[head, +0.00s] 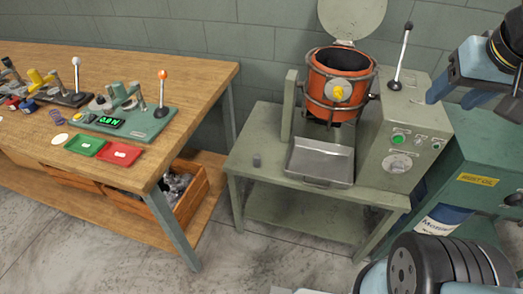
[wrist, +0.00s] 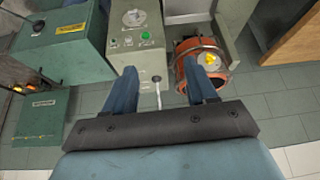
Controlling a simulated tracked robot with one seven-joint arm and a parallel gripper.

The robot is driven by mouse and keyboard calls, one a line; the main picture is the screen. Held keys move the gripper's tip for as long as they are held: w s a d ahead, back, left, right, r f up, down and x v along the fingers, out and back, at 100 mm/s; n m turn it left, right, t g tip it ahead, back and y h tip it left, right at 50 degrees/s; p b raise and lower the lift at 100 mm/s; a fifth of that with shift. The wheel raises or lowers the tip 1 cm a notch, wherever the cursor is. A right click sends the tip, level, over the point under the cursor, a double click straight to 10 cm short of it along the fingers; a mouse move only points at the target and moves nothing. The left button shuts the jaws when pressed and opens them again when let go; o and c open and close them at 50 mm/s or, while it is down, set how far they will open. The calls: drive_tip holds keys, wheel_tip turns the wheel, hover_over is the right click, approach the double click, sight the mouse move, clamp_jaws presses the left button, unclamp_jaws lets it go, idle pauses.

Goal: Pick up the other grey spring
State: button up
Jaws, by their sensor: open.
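The gripper's fingers are not clearly seen in the head view, where only parts of my arm show at the right. No grey spring can be made out in the wrist view.
An orange drum (head: 340,82) stands behind a metal tray (head: 320,162). A control box with a lever (head: 400,135) is to its right. The wooden bench (head: 200,80) at left holds a green scale (head: 140,120), a green tray (head: 85,144) and a red tray (head: 119,153).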

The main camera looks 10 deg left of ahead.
drive_tip(key=shift+o, duration=0.4)
drive_tip(key=w+a+f+y, duration=0.2)
drive_tip(key=w+a, duration=0.5)
drive_tip(key=w, duration=0.3)
drive_tip(key=shift+w+a+f+t, duration=0.15)
drive_tip(key=shift+w+f+t, duration=0.15)
drive_tip(key=shift+f, duration=0.1)
drive_tip(key=m+t+h, duration=0.1)
drive_tip(key=m+t, duration=0.2)
drive_tip(key=t, duration=0.2)
hover_over(257, 155)
drive_tip(key=s+d, duration=0.2)
drive_tip(key=d, duration=0.2)
wheel_tip(257, 155, down, 35)
drive_tip(key=s+a+f+n+t+y, duration=0.2)
drive_tip(key=s+f+n+t, duration=0.4)
drive_tip(key=s+f, duration=0.55)
drive_tip(key=shift+m+t, duration=0.3)
drive_tip(key=shift+m, duration=0.2)
drive_tip(key=w, duration=0.3)
drive_tip(key=w+a+f, duration=0.1)
drive_tip(key=w, duration=0.6)
drive_tip(key=shift+a+f, duration=0.2)
drive_tip(key=shift+f, duration=0.15)
drive_tip(key=shift+w+a+f, duration=0.1)
drive_tip(key=shift+w+a, duration=0.15)
drive_tip(key=shift+w, duration=1.05)
drive_tip(key=shift+w+a+f, duration=0.1)
drive_tip(key=shift+w+a, duration=0.1)
drive_tip(key=shift+w, duration=1.05)
